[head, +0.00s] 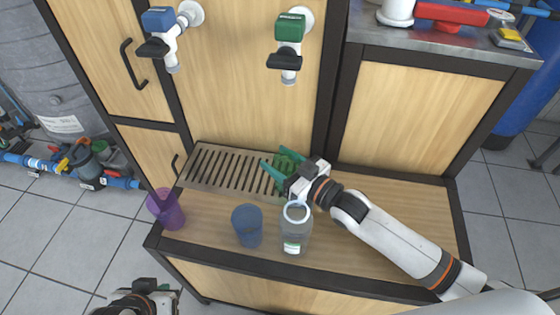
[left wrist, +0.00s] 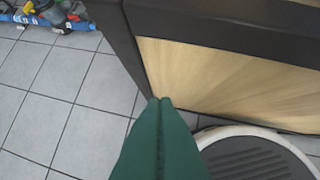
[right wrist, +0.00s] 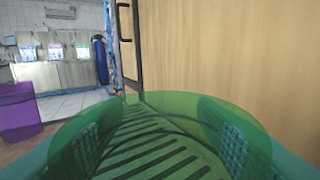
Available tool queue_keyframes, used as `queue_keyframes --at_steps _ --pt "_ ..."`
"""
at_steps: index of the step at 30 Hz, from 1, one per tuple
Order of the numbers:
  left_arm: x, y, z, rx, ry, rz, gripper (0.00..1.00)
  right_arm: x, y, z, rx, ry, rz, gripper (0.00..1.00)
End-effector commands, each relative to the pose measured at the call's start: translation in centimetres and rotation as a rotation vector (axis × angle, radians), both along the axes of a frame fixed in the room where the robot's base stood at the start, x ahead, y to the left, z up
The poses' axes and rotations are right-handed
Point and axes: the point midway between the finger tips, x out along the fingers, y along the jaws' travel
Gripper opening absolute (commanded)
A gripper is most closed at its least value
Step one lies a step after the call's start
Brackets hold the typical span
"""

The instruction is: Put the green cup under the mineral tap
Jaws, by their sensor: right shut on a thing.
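My right gripper (head: 280,166) is shut on the translucent green cup (right wrist: 160,104), which fills the front of the right wrist view between the two fingers. In the head view the cup (head: 290,160) is mostly hidden by the gripper, at the right end of the slatted drip tray (head: 192,178). The tap with a green top (head: 289,50) is on the panel above that end; the tap with a blue top (head: 165,38) is to its left. I cannot read which is mineral. I cannot tell if the cup touches the tray. My left gripper (left wrist: 165,102) is shut and empty, low before the cabinet.
A purple cup (head: 168,211), a blue cup (head: 247,226) and a clear labelled container (head: 296,230) stand along the front of the wooden counter (head: 210,237). My right arm crosses the counter's right side. The tray's left and middle parts are clear.

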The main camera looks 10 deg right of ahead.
Motion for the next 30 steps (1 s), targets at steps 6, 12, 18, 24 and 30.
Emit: queue_keyframes --at_steps 6,12,18,24,30 --pt "0.1 0.0 0.0 -0.001 -0.006 0.000 0.00 0.0 0.0 -0.1 0.001 0.001 0.000 0.32" --pt "0.3 -0.1 0.1 -0.004 -0.016 -0.001 0.00 0.0 0.0 -0.2 0.001 0.001 0.000 0.74" --pt "0.3 -0.1 0.1 -0.003 -0.016 -0.002 0.00 0.0 0.0 -0.2 0.001 0.001 0.000 0.75" --pt "-0.1 0.0 0.1 0.002 0.009 0.000 0.00 -0.3 -0.2 0.1 0.000 0.001 0.000 0.75" --pt "-3.2 1.0 -0.5 0.034 0.165 0.014 0.00 -3.3 -2.5 0.0 -0.003 0.005 -0.001 0.75"
